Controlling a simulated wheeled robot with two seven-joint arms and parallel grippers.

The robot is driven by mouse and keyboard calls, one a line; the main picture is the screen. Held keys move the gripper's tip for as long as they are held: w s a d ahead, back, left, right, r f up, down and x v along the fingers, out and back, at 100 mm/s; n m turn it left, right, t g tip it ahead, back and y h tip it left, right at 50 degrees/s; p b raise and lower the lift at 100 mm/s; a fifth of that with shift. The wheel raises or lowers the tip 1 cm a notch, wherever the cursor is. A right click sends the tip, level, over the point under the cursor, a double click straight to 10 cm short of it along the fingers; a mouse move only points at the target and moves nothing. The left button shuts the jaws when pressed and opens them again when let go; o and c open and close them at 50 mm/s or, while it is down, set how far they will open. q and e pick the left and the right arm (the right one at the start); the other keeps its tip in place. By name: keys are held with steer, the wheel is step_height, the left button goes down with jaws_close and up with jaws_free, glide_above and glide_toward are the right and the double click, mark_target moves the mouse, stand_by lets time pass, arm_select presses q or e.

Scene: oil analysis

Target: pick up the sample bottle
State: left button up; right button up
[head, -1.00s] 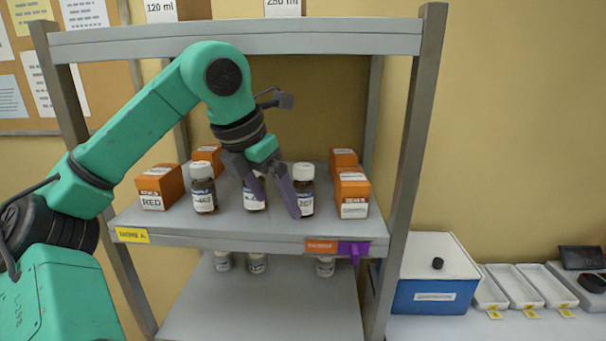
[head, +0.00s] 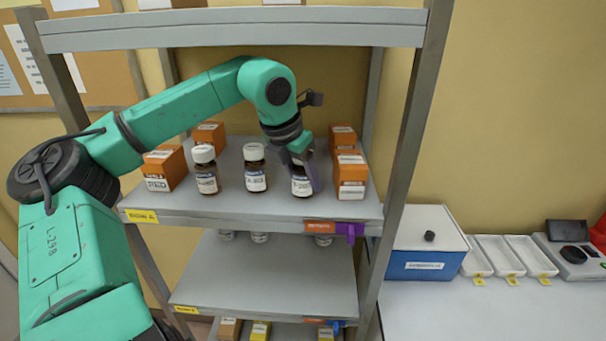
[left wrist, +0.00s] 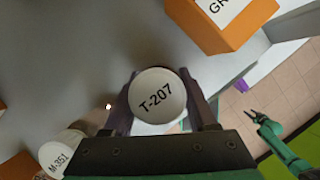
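The sample bottle (head: 302,186) is brown with a white cap and stands upright at the right of the bottle row on the middle shelf. In the left wrist view its cap (left wrist: 158,96) reads T-207. My left gripper (head: 304,172) is over it, with one finger on each side. The fingers lie close along the cap, but whether they press on the bottle is hidden. My right gripper (left wrist: 252,117) shows small at the right of the left wrist view, empty, its fingers apart.
Two similar bottles stand to the left, the nearer one (head: 255,168) and a farther one (head: 205,170). Orange boxes flank the row, with one (head: 350,175) close on the right. The upper shelf (head: 235,28) runs above my arm. A blue box (head: 420,265) stands on the right table.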

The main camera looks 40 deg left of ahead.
arm_select(q)
jaws_close()
steer(key=shift+r, duration=0.1)
steer(key=shift+r+b, duration=0.2)
steer(key=shift+b, duration=0.15)
step_height(320, 180, up, 3)
steer(key=shift+f+b, duration=0.2)
steer(key=shift+b, duration=0.75)
steer(key=s+b, duration=1)
steer(key=s, duration=0.8)
steer(key=shift+d+r+b, duration=0.15)
steer(key=shift+d+b, duration=0.1)
steer(key=shift+b, duration=0.15)
